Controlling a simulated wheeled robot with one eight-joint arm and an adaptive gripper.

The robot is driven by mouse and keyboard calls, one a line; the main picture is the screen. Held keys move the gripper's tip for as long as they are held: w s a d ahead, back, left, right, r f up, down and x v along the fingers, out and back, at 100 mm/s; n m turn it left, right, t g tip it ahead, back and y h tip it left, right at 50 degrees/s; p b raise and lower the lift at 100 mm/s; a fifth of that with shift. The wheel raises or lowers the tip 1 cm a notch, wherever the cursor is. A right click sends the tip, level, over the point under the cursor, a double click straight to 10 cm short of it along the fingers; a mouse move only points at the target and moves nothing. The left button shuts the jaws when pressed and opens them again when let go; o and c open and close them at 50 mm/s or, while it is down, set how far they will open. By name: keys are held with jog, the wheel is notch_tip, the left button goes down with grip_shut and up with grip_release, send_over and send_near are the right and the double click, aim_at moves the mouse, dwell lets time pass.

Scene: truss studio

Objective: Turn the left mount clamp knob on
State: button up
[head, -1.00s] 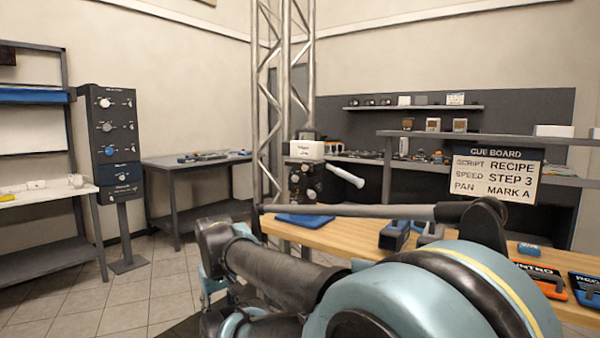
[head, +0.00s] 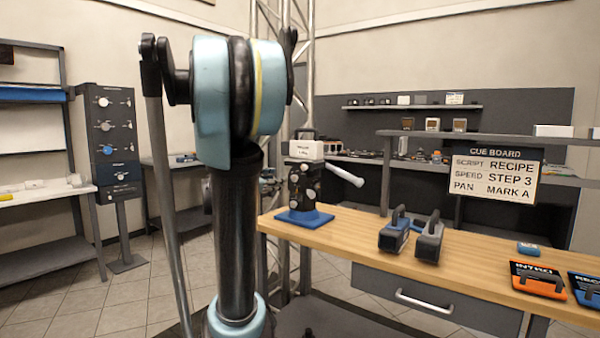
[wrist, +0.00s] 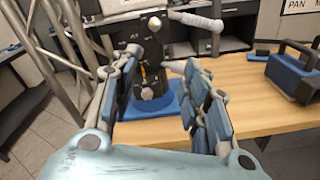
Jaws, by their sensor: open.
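A dark camera mount (head: 305,182) with several small knobs stands upright on a blue base plate (head: 304,218) at the left end of the wooden table. A pale handle (head: 343,175) sticks out to its right. The mount (wrist: 150,58) also shows in the wrist view, beyond and between my fingers. Its round knobs include a silver one (wrist: 155,24) near the top and a low one (wrist: 147,93). I cannot tell which is the left clamp knob. My gripper (wrist: 161,66) is open and empty, and appears short of the mount. In the head view its fingers cannot be made out.
The wooden table (head: 370,232) holds a blue-and-grey handled block (head: 394,232), a grey one (head: 429,240) and an orange-edged card (head: 537,280). A metal truss (head: 308,60) rises behind. A grey panel with knobs (head: 107,130) stands at left.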

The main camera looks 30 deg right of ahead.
jog(key=w+r+n, duration=0.1)
send_near(302, 168)
jog(key=x, duration=0.9)
jog(key=shift+d, duration=0.15)
